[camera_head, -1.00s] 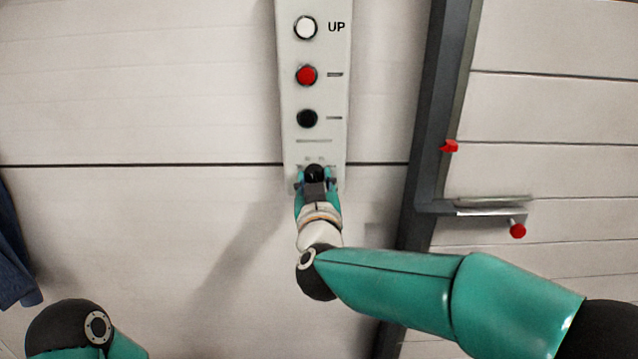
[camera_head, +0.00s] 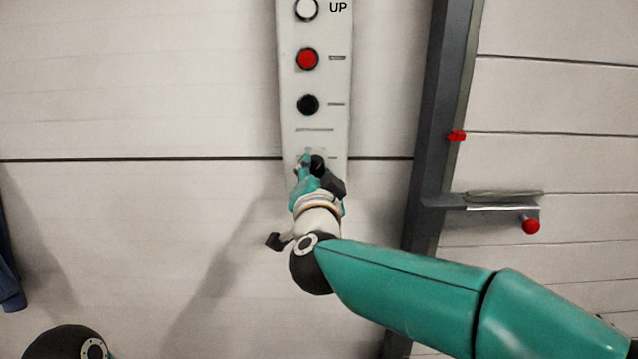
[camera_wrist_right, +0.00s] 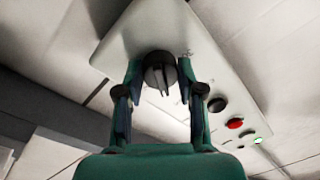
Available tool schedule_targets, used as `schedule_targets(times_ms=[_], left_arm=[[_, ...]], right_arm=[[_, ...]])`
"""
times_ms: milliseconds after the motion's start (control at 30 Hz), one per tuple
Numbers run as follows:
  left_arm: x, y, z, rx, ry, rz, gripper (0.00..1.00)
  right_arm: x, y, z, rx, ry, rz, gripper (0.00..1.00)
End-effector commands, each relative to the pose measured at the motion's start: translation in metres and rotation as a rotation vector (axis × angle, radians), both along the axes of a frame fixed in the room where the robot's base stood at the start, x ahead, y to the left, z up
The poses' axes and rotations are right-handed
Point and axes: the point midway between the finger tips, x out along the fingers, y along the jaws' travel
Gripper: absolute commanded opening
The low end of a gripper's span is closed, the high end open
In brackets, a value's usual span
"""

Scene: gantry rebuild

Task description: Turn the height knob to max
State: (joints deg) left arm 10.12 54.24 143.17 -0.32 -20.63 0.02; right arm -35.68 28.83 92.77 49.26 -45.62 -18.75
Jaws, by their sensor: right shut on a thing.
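The height knob (camera_head: 317,163) is a black round knob low on the pale control panel (camera_head: 314,135). It also shows in the right wrist view (camera_wrist_right: 157,73), with a raised ridge across its face. My right gripper (camera_head: 312,168) is shut on the knob. In the right wrist view, its two teal fingers (camera_wrist_right: 160,80) stand on either side of the knob. The gripper is rolled to one side in the head view and partly hides the knob and the marks around it. My left gripper is out of view.
Above the knob sit a black button (camera_head: 308,104), a red button (camera_head: 308,58) and a white button (camera_head: 306,9) marked UP. A dark upright post (camera_head: 440,110) stands to the right, with a metal bracket (camera_head: 495,201) and red knobs. The wall left of the panel is clear.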

Motion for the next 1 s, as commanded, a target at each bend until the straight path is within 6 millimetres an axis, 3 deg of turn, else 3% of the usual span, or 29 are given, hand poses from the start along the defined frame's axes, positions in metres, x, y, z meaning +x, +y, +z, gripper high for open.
schedule_targets(times_ms=[500,1000], left_arm=[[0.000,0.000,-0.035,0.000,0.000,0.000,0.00],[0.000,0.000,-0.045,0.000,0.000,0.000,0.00]], right_arm=[[0.001,-0.003,-0.001,0.467,-0.005,-0.008,0.03],[0.001,-0.003,0.000,0.663,-0.004,-0.010,0.03]])
